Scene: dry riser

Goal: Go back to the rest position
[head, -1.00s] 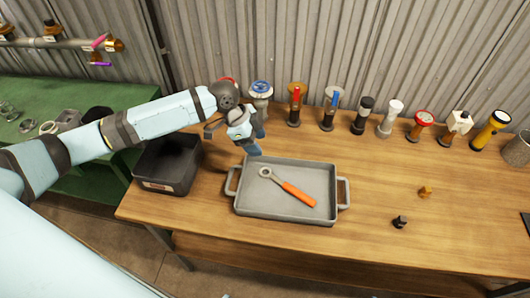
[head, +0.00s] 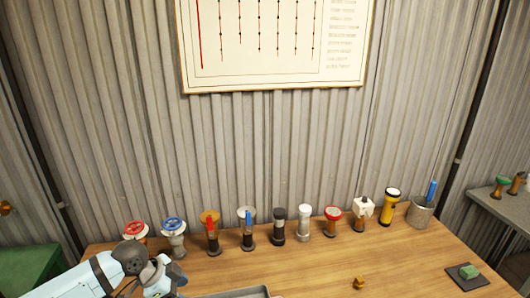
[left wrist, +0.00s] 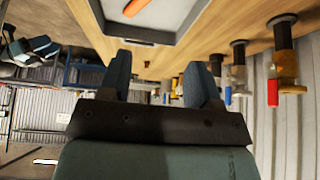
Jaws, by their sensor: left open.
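My left arm comes in at the lower left of the head view. Its gripper (head: 160,284) is low over the workbench's left part, partly cut off by the frame. In the left wrist view the left gripper (left wrist: 160,82) has its two blue fingers wide apart, with nothing between them. At the upper left of that view is a dark and blue shape (left wrist: 32,50) that looks like my right gripper; its jaw state is unclear. The right arm does not show in the head view.
The grey tray (head: 240,293) shows only its far rim; the left wrist view shows it too (left wrist: 158,38), with an orange handle (left wrist: 137,6). Valves and torches stand along the wall, including a red-topped one (head: 134,230) and a yellow torch (head: 389,207). A chart (head: 275,45) hangs above.

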